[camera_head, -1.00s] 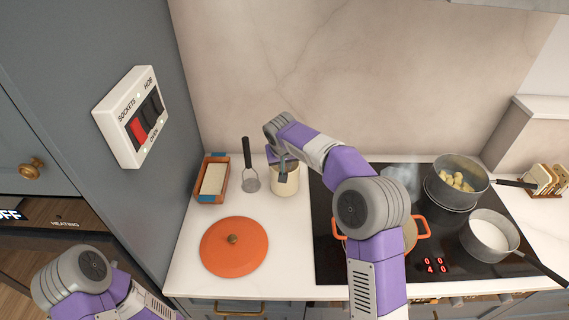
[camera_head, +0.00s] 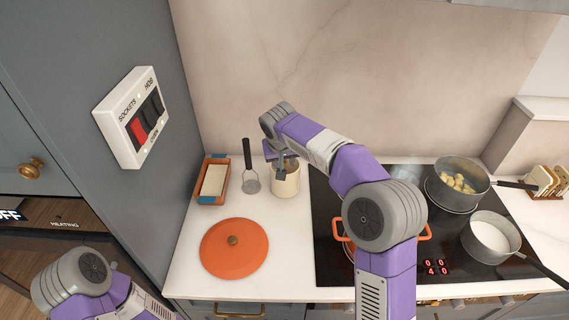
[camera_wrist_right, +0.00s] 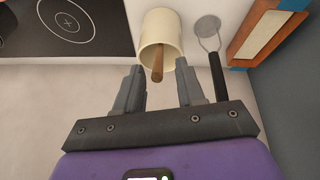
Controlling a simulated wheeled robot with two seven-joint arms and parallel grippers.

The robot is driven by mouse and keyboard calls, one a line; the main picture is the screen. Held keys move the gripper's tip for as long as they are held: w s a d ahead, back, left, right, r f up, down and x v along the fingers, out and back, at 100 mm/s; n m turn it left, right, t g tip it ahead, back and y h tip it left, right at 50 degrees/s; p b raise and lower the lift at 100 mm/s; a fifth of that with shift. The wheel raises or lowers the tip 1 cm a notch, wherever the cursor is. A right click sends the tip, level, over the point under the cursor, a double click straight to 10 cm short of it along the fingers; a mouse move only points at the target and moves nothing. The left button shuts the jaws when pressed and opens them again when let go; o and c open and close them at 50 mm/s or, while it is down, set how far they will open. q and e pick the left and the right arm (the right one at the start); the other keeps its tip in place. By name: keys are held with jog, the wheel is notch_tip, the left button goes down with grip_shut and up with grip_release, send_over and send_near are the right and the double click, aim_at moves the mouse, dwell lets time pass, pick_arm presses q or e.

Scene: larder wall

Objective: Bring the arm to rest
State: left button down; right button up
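My right arm reaches over the counter from the lower right. Its gripper (camera_head: 281,163) is at the cream crock (camera_head: 285,182), pointing down beside the wall. In the right wrist view the gripper (camera_wrist_right: 160,88) is open, with its two fingers apart. A wooden handle (camera_wrist_right: 158,66) sticks out of the crock (camera_wrist_right: 160,28) and shows between the fingers, with space on both sides. My left arm shows at the lower left corner; its gripper is out of the picture.
A masher (camera_head: 250,175) and a loaf tin (camera_head: 214,181) are left of the crock. An orange lid (camera_head: 234,252) lies in front. The black hob (camera_head: 322,268) holds an orange pot (camera_head: 425,231), a potato pan (camera_head: 461,180) and a milk pan (camera_head: 490,233). A switch panel (camera_head: 124,107) is at left.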

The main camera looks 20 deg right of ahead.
jog(key=shift+s+a+r, duration=0.1)
jog(key=shift+s+r, duration=0.15)
jog(key=shift+r, duration=0.35)
